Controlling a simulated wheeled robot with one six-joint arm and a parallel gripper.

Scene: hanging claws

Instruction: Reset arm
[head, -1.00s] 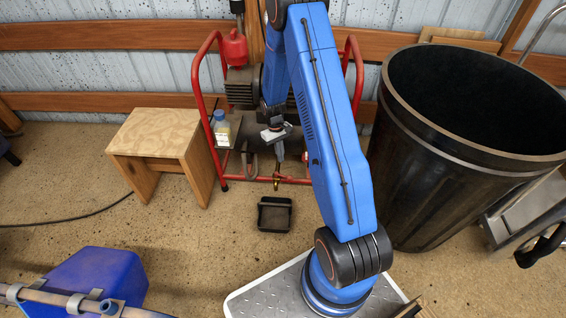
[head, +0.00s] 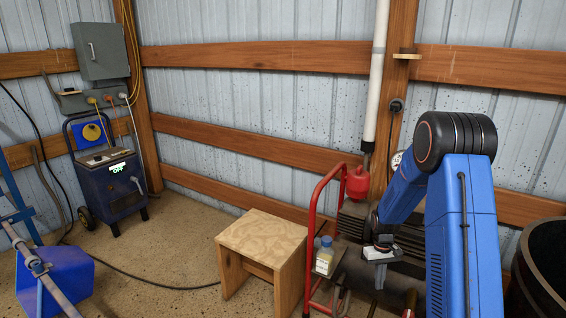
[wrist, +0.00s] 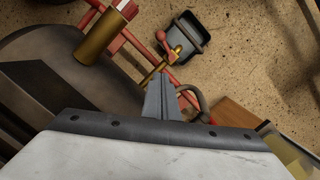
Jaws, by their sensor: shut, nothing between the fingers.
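My blue arm (head: 462,230) stands at the right of the head view, raised and bent, with its wrist hanging down. My gripper (head: 379,278) points down in front of the red-framed machine (head: 318,220). In the wrist view my gripper (wrist: 160,98) shows its dark fingers together, with nothing between them. Below it in the wrist view are red tubing and a brass fitting (wrist: 177,51).
A wooden stool (head: 262,240) with a bottle (head: 324,255) to its right stands left of the machine. A dark bin (head: 540,265) is at the right edge. A blue welder cart (head: 105,185) stands in the back left corner. A black tray (wrist: 188,38) lies on the floor.

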